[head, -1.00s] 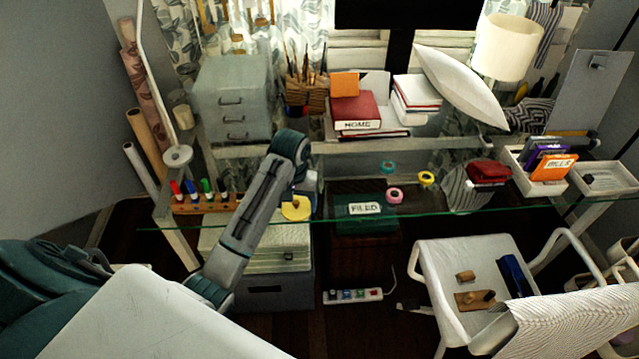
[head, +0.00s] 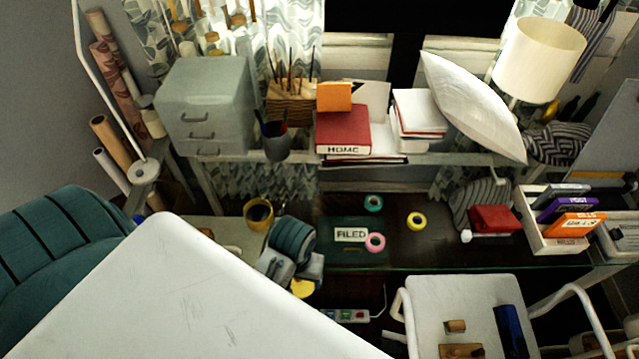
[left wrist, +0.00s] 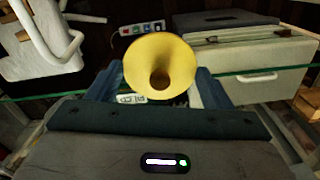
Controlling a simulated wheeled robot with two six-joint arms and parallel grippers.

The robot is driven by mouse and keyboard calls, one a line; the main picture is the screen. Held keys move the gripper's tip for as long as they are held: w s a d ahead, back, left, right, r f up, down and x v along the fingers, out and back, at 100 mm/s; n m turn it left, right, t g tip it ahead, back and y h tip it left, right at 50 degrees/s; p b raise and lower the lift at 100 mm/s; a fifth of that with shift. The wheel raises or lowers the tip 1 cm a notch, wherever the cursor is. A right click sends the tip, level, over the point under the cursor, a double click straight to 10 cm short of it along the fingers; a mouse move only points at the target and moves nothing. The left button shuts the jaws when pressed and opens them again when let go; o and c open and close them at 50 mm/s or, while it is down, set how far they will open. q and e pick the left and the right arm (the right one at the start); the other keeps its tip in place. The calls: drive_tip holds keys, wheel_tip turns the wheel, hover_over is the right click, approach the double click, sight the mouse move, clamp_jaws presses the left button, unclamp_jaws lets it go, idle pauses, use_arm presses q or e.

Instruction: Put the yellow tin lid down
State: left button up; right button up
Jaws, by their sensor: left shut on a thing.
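The yellow tin lid (head: 302,288) is a round yellow piece, partly hidden behind my left gripper (head: 293,276) in the head view. In the left wrist view the lid (left wrist: 160,62) is a shallow cone with a dark centre, between the two blue fingers of my left gripper (left wrist: 158,86). The gripper is shut on it. The lid appears near the front edge of the glass desk (head: 440,262); I cannot tell its exact height. An open yellow round container (head: 258,215) with a dark inside stands left of and behind the gripper. My right gripper is not in view.
A green box labelled FILED (head: 350,236) and tape rolls, pink (head: 375,242) and yellow (head: 416,221), lie right of the gripper. A white chair (head: 455,300) stands in front. A pen cup (head: 276,140) and grey drawers (head: 207,105) are behind.

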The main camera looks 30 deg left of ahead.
use_arm(q)
drive_tip(key=w+a, duration=0.1)
drive_tip(key=w, duration=0.1)
drive_tip(key=w+p, duration=0.1)
drive_tip(key=w, duration=0.1)
drive_tip(key=w+a+p, duration=0.1)
drive_tip(key=w, duration=0.1)
drive_tip(key=shift+a, duration=0.35)
drive_tip(key=w, duration=0.2)
drive_tip(key=w+a+p, duration=0.1)
drive_tip(key=w, duration=0.1)
drive_tip(key=w+a+f+p, duration=0.1)
drive_tip(key=w, duration=0.2)
drive_tip(key=shift+a, duration=0.2)
drive_tip(key=f+p, duration=0.2)
drive_tip(key=f, duration=0.1)
drive_tip(key=shift+w+a+f, duration=0.15)
drive_tip(key=shift+w, duration=0.2)
drive_tip(key=shift+f, duration=0.25)
drive_tip(key=shift+f, duration=0.1)
drive_tip(key=o, duration=0.9)
drive_tip(key=shift+o, duration=0.2)
